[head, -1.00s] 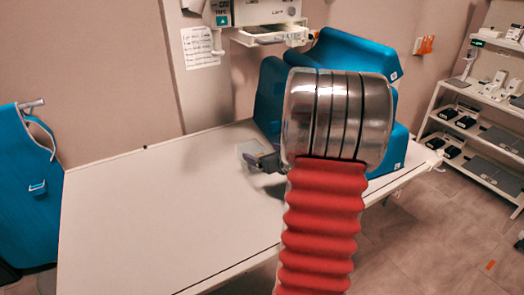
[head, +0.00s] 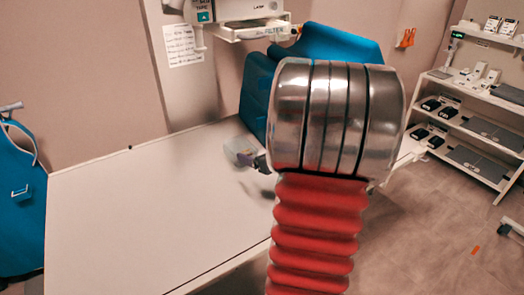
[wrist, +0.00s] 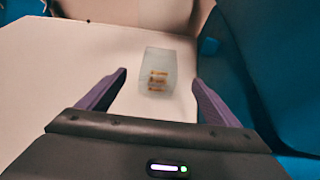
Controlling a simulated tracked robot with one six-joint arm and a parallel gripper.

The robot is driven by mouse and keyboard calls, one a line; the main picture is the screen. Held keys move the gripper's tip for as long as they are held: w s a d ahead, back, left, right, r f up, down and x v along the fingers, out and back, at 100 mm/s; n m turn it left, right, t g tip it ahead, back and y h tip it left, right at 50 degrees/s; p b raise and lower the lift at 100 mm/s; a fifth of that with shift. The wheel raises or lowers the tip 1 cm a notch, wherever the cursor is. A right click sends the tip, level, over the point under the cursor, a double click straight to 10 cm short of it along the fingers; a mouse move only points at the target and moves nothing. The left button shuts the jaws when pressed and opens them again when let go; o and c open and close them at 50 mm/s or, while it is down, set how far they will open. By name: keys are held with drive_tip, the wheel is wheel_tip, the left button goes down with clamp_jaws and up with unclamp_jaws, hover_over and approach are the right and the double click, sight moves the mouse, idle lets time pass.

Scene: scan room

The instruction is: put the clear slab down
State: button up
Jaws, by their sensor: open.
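The clear slab (head: 238,150) is a small see-through block near the far part of the white table (head: 130,205), beside the blue padded blocks. In the wrist view the slab (wrist: 158,66) shows brownish marks inside and appears between and just beyond my fingertips. My gripper (wrist: 160,78) is open, with a purple finger on each side and a visible gap to the slab on both sides. In the head view my gripper (head: 256,161) is small and partly hidden behind my arm. Whether the slab rests flat on the table is hard to tell.
Blue padded blocks (head: 258,92) stand at the table's back right, close to my gripper. A blue apron (head: 20,190) hangs at the left. A white shelf unit (head: 470,115) stands at the right. The table's left and middle are bare.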

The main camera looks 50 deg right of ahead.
drive_tip(key=w+a+r+n+g+y, duration=0.1)
drive_tip(key=w+a+r+n+y, duration=0.2)
drive_tip(key=a+n, duration=0.9)
drive_tip(key=w+a+r+n+g+y, duration=0.15)
drive_tip(key=a+n+y, duration=0.35)
drive_tip(key=a, duration=1.2)
drive_tip(key=s+a+r+n+g, duration=0.1)
drive_tip(key=s+a+n+g, duration=0.3)
drive_tip(key=s+a+n, duration=0.45)
drive_tip(key=s+a+r+n+h, duration=0.1)
drive_tip(key=s+a+n+h, duration=0.2)
drive_tip(key=s+n, duration=0.5)
drive_tip(key=shift+a+r+n+g+h, duration=0.4)
drive_tip(key=shift+a+n, duration=0.4)
drive_tip(key=shift+n, duration=2.25)
